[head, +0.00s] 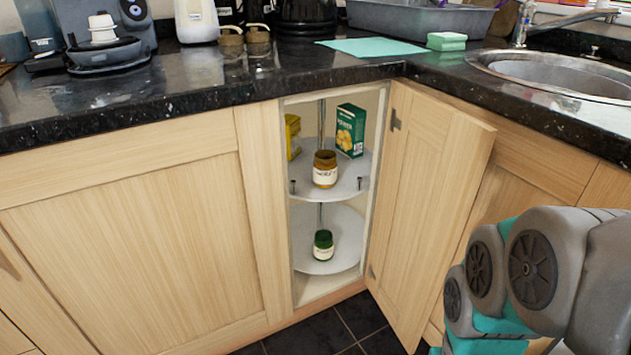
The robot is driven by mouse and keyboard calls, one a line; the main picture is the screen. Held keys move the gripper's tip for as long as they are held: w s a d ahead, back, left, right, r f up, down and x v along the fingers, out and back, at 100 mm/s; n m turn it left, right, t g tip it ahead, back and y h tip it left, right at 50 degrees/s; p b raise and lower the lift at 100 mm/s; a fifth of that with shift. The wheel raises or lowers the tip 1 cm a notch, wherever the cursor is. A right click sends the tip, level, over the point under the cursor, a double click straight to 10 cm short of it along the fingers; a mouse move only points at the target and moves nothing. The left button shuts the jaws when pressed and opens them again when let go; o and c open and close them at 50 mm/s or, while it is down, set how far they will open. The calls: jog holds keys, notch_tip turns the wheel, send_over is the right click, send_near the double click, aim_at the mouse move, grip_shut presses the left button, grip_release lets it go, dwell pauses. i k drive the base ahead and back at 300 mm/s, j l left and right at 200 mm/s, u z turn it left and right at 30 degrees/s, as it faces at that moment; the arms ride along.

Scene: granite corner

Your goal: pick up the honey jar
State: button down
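A brown-amber jar with a pale label (325,170), which looks like the honey jar, stands upright on the upper round shelf (350,184) inside the open corner cupboard. The label text is too small to read surely. A smaller green jar with a pale label (323,245) stands on the lower round shelf (343,252). My arm shows at the lower right, in front of the cupboards and apart from the jars. My gripper is not in view.
The cupboard door (430,200) stands open to the right of the opening. A green box (350,131) and a yellow box (292,136) stand behind the amber jar. The dark granite counter (215,85) overhangs above.

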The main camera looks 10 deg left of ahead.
aim_at(325, 166)
jog(key=i+j+z, duration=0.1)
jog(key=j+z, duration=1)
jog(key=j, duration=0.15)
jog(key=k+l, duration=0.05)
